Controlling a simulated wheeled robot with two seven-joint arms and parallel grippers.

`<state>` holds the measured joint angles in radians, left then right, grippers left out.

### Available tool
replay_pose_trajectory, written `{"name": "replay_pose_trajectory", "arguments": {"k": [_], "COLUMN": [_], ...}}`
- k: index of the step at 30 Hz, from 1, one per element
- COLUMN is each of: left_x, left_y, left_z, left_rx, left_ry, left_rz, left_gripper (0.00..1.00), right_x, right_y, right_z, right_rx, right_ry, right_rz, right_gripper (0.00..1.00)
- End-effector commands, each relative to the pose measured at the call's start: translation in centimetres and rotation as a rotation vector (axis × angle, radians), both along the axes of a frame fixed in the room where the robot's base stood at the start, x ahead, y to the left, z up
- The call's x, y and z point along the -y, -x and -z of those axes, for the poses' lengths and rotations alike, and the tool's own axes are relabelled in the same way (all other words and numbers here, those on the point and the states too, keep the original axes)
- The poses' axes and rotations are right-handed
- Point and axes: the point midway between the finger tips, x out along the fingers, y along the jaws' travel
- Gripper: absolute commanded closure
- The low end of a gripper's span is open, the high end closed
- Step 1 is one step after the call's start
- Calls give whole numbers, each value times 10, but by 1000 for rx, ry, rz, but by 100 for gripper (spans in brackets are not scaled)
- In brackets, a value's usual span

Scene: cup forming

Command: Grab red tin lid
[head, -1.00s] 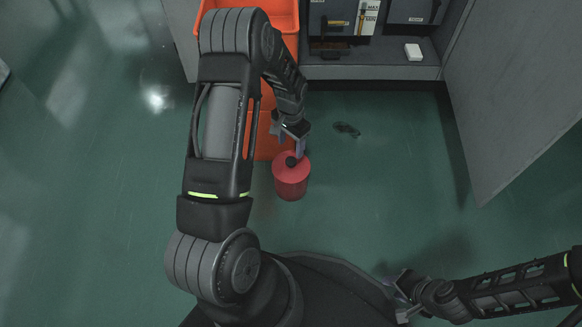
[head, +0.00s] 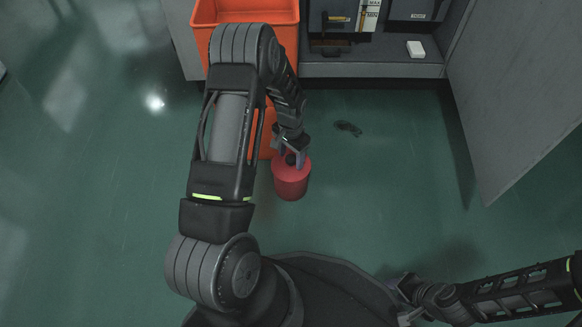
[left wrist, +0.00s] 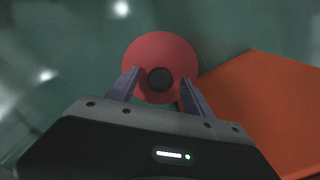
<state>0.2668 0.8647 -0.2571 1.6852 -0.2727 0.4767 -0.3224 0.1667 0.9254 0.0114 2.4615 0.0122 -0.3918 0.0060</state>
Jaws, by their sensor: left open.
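The red tin (head: 291,188) stands upright on the green floor, with its red lid (head: 280,163) on top. A dark round knob (head: 291,159) sits at the middle of the lid. My left gripper (head: 290,154) is open above the lid, its fingers at either side of the knob. In the left wrist view the lid (left wrist: 160,47) is a red disc, with the knob (left wrist: 160,80) between the fingers of my left gripper (left wrist: 160,88). Whether the fingers touch the lid cannot be told. My right gripper (head: 401,296) is at the lower right, away from the tin; its jaws are unclear.
An orange bin (head: 205,12) stands behind my left arm, and its orange side (left wrist: 260,110) is close to the tin in the left wrist view. A grey cabinet (head: 370,70) with a white block (head: 415,49) is at the back. A dark flat item (head: 348,128) lies on otherwise clear floor.

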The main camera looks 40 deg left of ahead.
Motion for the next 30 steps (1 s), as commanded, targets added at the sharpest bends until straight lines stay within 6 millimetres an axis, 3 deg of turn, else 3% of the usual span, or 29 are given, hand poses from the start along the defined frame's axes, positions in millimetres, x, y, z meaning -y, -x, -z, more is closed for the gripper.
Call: {"name": "replay_pose_trajectory", "arguments": {"k": [17,30], "left_x": [0,0], "left_y": [0,0], "left_z": [-1,-1], "left_rx": [0,0], "left_ry": [0,0], "left_rz": [0,0], "left_gripper": [42,78], "right_x": [0,0], "right_y": [0,0], "right_z": [-1,-1], "right_rx": [-1,-1], "right_ry": [0,0], "right_rz": [0,0], "right_gripper": [64,64]}}
